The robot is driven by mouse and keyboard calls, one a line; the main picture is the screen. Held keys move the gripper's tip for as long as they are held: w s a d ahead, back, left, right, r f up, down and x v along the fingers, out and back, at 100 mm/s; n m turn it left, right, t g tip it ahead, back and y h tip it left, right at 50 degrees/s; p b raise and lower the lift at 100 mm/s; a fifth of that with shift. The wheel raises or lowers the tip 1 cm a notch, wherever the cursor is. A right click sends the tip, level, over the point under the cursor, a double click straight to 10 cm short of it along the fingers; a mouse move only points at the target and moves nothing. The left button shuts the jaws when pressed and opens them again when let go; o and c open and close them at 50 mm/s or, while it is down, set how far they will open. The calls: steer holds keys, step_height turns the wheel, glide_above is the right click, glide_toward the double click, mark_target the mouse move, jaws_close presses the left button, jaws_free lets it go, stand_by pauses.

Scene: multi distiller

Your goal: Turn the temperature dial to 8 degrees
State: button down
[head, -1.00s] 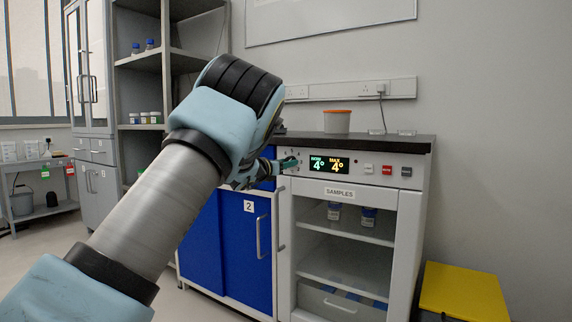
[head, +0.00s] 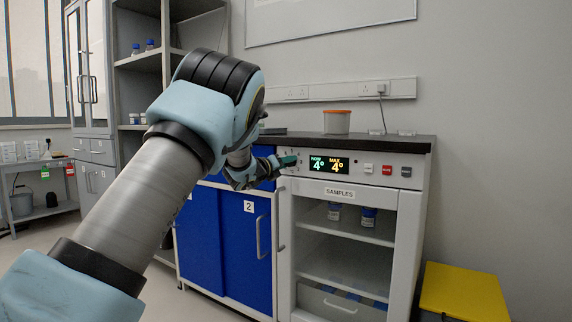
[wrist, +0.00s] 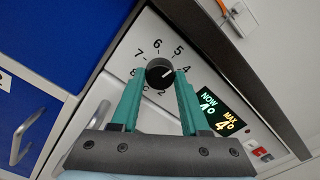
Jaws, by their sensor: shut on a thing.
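The temperature dial (wrist: 160,71) is a round black knob on the white front panel, ringed by printed numbers including 2, 4, 5, 6, 7 and 8. Its white mark points toward the 4. My gripper (wrist: 160,77) has its green fingers on both sides of the knob, shut on it. In the head view my gripper (head: 288,160) is at the panel's left end and hides the dial. The display (head: 329,164) reads NOW 4° and MAX 4°; it also shows in the wrist view (wrist: 221,110).
The fridge (head: 345,240) marked SAMPLES has a glass front with bottles inside. Red, white and dark switches (head: 387,169) sit right of the display. Blue cabinet doors (head: 245,240) stand to the left. A yellow-topped stool (head: 462,290) is at right.

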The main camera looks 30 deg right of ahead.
steer(key=shift+n+p, duration=5.8)
steer(key=shift+n, duration=8.7)
steer(key=shift+f, duration=0.1)
steer(key=shift+c, duration=2)
jaws_free()
steer(key=shift+a, duration=0.1)
